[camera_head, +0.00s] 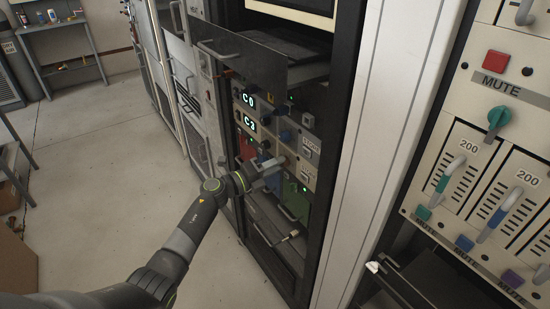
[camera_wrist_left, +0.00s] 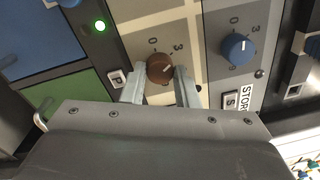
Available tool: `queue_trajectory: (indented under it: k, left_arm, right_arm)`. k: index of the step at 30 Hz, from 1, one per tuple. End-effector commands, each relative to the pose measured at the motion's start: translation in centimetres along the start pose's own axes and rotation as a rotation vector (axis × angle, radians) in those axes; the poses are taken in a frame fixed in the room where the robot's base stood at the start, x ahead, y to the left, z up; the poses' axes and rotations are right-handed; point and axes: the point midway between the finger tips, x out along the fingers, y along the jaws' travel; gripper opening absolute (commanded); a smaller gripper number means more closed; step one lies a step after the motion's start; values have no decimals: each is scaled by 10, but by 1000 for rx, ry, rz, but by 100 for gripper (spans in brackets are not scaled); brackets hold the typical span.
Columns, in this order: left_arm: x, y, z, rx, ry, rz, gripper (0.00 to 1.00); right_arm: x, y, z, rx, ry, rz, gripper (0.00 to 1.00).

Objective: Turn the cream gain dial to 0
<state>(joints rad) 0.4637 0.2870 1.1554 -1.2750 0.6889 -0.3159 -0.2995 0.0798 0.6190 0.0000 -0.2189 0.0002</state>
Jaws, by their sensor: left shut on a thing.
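A round brown dial (camera_wrist_left: 160,68) sits on a cream panel strip (camera_wrist_left: 186,20) in the left wrist view. Its pale pointer line points up and right, toward the printed 3; a 0 is printed to its upper left. My left gripper (camera_head: 276,166) reaches the lower part of the dark rack in the head view. In the left wrist view its two pale fingers (camera_wrist_left: 160,86) are closed on either side of the brown dial. The fingers hide the dial's lower sides. My right gripper is not in view.
A blue dial (camera_wrist_left: 237,48) on a grey strip is close to the right. A lit green lamp (camera_wrist_left: 99,26) is at left. In the head view, an open panel (camera_head: 238,58) sticks out above my arm, and the rack's light side post (camera_head: 385,120) stands to the right.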

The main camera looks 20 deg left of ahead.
Motion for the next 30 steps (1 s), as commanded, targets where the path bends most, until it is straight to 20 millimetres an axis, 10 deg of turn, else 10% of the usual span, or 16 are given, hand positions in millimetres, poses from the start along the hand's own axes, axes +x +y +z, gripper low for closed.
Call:
queue_trajectory:
  k: [30]
  left_arm:
    - [0, -1, -1, -890, -47, -6, 4]
  right_arm:
    - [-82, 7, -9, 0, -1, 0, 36]
